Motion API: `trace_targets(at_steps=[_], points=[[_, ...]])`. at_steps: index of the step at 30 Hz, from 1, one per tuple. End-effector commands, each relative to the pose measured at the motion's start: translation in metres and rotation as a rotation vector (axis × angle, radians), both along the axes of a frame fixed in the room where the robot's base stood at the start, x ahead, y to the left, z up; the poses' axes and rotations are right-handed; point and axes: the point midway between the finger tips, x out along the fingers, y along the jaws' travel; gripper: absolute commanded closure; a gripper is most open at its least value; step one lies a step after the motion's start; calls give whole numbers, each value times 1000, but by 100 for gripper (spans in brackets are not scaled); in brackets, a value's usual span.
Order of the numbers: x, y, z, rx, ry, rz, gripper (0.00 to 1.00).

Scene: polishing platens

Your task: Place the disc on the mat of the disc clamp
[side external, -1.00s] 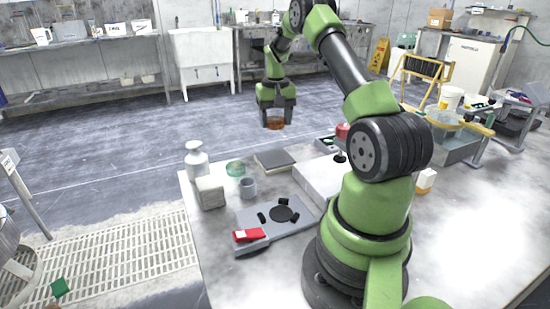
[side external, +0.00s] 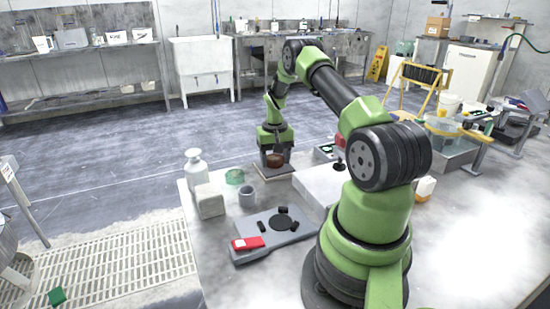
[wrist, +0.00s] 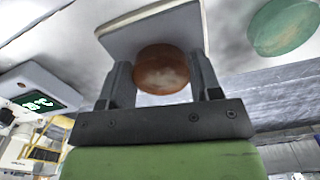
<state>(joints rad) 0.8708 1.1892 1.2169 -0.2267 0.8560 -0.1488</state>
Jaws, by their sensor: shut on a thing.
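A brown disc (side external: 275,160) is between the fingers of my gripper (side external: 275,163), which is shut on it. The wrist view shows the disc (wrist: 162,70) between my two dark fingers (wrist: 162,75). The disc is over or at a dark grey square pad (side external: 286,175); I cannot tell whether they touch. The disc clamp (side external: 266,250) is a grey plate nearer the side camera, with a red-topped end at its front left. Its round black mat (side external: 283,221) is bare, with small black jaws around it. My gripper is behind the clamp, apart from it.
A white box (side external: 315,184) is to the right. The table's front left is clear.

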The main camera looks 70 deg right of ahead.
Motion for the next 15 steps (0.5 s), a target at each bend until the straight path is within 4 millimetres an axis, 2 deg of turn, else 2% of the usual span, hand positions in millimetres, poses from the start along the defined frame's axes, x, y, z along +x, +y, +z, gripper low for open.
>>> trace_targets(at_steps=[8,9,12,15], points=[[0,0,-4,-1,-1,1,72],[0,0,-4,-1,-1,1,37],[0,0,-4,-1,-1,1,16],[0,0,-4,-1,-1,1,16]])
